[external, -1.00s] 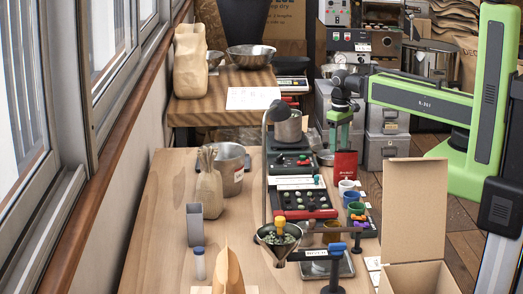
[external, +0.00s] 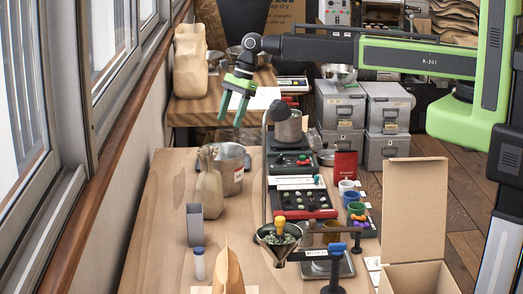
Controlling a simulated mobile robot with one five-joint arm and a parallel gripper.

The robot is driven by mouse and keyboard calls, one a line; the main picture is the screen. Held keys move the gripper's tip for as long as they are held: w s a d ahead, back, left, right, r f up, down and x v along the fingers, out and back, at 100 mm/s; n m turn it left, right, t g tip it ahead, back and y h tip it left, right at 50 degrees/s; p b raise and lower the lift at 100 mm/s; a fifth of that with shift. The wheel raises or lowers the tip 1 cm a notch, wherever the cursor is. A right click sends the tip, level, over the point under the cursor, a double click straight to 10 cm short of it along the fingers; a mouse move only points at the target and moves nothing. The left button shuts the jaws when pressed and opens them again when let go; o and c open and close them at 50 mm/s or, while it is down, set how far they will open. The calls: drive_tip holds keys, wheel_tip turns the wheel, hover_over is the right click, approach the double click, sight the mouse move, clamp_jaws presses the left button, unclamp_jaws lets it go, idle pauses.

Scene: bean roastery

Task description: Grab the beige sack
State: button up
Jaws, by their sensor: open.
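A small beige sack (external: 209,192) with a gathered neck stands upright at the left of the near wooden table, next to a metal pail (external: 231,172). My gripper (external: 231,120) hangs above the back of that table, its two green fingers pointing down. It is open, with nothing between the fingers. In the picture it is above and slightly right of the sack, clearly apart from it.
A tan bag (external: 190,65) stands on the back table. A brown paper bag (external: 228,272) is at the front, near a grey square holder (external: 194,224) and a blue-capped vial (external: 199,264). A funnel (external: 279,240) and a dark bean tray (external: 302,202) stand to the right.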

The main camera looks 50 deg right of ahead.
sight(209, 153)
drive_tip(key=a+r+m, duration=0.2)
drive_tip(key=a, duration=0.2)
drive_tip(key=b+x, duration=1.1)
drive_tip(key=x, duration=0.1)
drive_tip(key=shift+a+f, duration=0.1)
drive_tip(key=shift+f, duration=0.25)
drive_tip(key=shift+a+f, duration=0.15)
drive_tip(key=b+x, duration=0.5)
drive_tip(key=shift+s+a, duration=0.2)
drive_tip(key=shift+a, duration=0.05)
drive_tip(key=shift+r, duration=0.2)
drive_tip(key=shift+c, duration=0.6)
clamp_jaws()
